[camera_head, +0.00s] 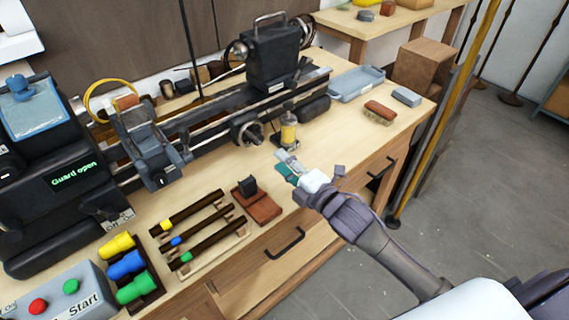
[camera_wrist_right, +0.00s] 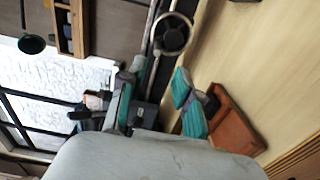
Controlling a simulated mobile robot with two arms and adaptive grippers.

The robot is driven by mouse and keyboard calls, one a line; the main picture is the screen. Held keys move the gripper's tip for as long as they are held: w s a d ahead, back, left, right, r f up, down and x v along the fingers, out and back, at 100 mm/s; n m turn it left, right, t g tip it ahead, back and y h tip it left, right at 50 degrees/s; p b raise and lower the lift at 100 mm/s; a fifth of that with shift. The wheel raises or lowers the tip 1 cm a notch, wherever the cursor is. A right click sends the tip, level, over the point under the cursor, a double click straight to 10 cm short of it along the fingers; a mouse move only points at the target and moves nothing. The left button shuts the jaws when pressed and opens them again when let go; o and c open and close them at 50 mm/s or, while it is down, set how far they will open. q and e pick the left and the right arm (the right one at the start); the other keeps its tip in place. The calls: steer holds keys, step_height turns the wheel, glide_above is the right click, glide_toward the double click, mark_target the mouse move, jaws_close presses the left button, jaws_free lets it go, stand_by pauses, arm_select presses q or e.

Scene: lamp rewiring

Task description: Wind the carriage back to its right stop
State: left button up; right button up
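A dark lathe runs along the back of the wooden bench. A round handwheel (camera_head: 248,130) sits on the front of its bed, near the middle; I take it to belong to the carriage, but the carriage's limits are hard to make out. The handwheel also shows in the right wrist view (camera_wrist_right: 172,35), beyond the fingertips. My right gripper (camera_head: 288,166) is over the bench front, below and right of the handwheel and apart from it. Its teal-padded fingers stand apart with nothing between them in the right wrist view (camera_wrist_right: 155,100). My left gripper is out of view.
A brush (camera_head: 379,112) and blue-grey tray (camera_head: 357,84) are at the right. A green "Guard open" display (camera_head: 74,174) shows at left.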

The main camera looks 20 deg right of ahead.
steer(key=b+x, duration=0.2)
steer(key=x, duration=0.6)
steer(key=shift+a+r, duration=0.15)
steer(key=shift+a, duration=0.05)
